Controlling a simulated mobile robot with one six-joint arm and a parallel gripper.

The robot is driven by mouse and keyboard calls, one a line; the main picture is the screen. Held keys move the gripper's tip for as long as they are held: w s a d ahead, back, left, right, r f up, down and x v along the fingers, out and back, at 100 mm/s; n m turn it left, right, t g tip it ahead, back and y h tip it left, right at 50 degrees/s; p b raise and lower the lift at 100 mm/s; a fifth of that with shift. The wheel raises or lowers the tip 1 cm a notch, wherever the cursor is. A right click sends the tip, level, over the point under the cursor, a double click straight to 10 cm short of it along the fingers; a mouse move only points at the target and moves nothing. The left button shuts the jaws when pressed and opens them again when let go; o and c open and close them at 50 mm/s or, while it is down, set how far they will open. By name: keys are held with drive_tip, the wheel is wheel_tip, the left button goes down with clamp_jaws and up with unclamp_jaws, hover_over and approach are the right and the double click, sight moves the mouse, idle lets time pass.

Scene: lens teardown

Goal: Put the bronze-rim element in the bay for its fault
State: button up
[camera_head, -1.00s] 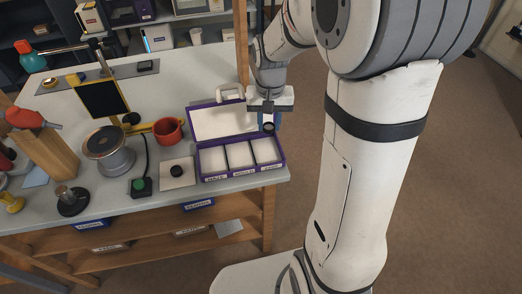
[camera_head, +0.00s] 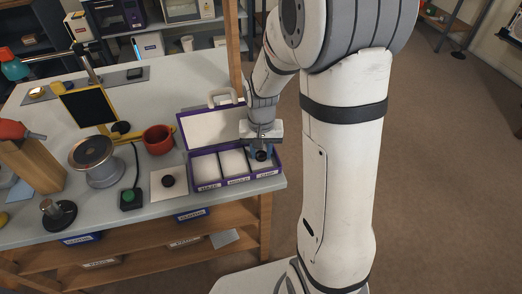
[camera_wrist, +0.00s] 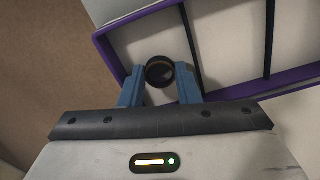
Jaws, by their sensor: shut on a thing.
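My gripper (camera_head: 261,146) is shut on a round lens element (camera_wrist: 160,71), dark with a brownish rim. The element also shows in the head view as a dark disc (camera_head: 261,156) between the fingertips. It is at the right-hand bay of the open purple case (camera_head: 222,184), near that bay's outer corner in the wrist view. I cannot tell whether it touches the bay floor. The case has three white bays in a row, with front labels too small to read. Its lid (camera_head: 213,127) stands open behind.
A white pad (camera_head: 157,190) with a black round piece (camera_head: 168,181) lies left of the case. A red cup (camera_head: 158,140), a grey spool-like stand (camera_head: 93,160) and a green-button box (camera_head: 130,198) stand further left. A wooden post (camera_head: 232,40) rises behind the case.

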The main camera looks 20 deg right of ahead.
sight(261, 155)
drive_tip(key=shift+f, duration=0.15)
drive_tip(key=o, duration=0.7)
drive_tip(key=shift+c, duration=0.2)
wheel_tip(261, 155, up, 12)
drive_tip(key=p, duration=0.1)
drive_tip(key=s+r+n+t, duration=0.2)
drive_tip(key=s+r+n, duration=0.1)
drive_tip(key=s, duration=1.1)
drive_tip(key=shift+s+r, duration=0.35)
drive_tip(key=shift+d, duration=0.1)
